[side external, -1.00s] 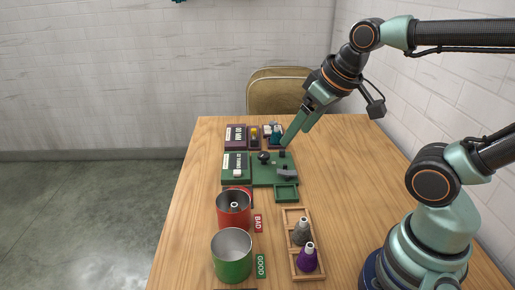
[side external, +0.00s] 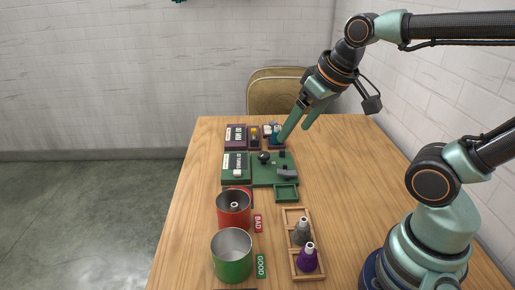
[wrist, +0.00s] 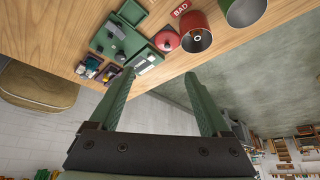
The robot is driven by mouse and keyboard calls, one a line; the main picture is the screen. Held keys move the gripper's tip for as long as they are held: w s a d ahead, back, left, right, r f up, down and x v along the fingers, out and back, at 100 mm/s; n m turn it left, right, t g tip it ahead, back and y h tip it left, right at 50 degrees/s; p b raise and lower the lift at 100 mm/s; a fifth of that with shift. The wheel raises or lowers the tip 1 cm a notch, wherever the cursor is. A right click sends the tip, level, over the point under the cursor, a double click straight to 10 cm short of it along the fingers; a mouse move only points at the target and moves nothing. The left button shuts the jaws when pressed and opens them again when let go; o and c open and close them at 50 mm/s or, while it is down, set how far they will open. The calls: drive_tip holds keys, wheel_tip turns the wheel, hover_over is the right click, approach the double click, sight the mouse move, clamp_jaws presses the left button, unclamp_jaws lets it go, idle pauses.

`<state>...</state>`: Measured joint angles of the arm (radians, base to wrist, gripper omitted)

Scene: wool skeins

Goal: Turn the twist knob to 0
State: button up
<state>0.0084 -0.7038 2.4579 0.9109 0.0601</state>
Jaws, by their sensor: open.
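A dark round knob (side external: 263,157) stands on the green board (side external: 259,182) near the far end of the table. It may be the twist knob; its setting is too small to read. A grey angled part (side external: 287,174) sits on the same board, to the knob's right. My gripper (side external: 293,132) is open and empty, above the table's far part, with its fingers pointing down and left. The green board also shows in the wrist view (wrist: 103,43), beyond and left of the open fingers of my gripper (wrist: 159,76).
Behind the board are a purple panel (side external: 229,144) and small teal items (side external: 276,138). In front stand a red can (side external: 225,214), a green can (side external: 224,267) and a wooden tray (side external: 295,271) holding grey and purple cones. The table's right side is clear.

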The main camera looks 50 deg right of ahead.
drive_tip(key=w+d+r+m+g, duration=0.2)
drive_tip(key=w+d+m, duration=0.1)
drive_tip(key=w+m, duration=0.4)
drive_tip(key=m+g, duration=0.3)
drive_tip(key=m, duration=1.4)
hover_over(264, 154)
wheel_tip(264, 154, down, 12)
wheel_tip(264, 154, down, 12)
clamp_jaws()
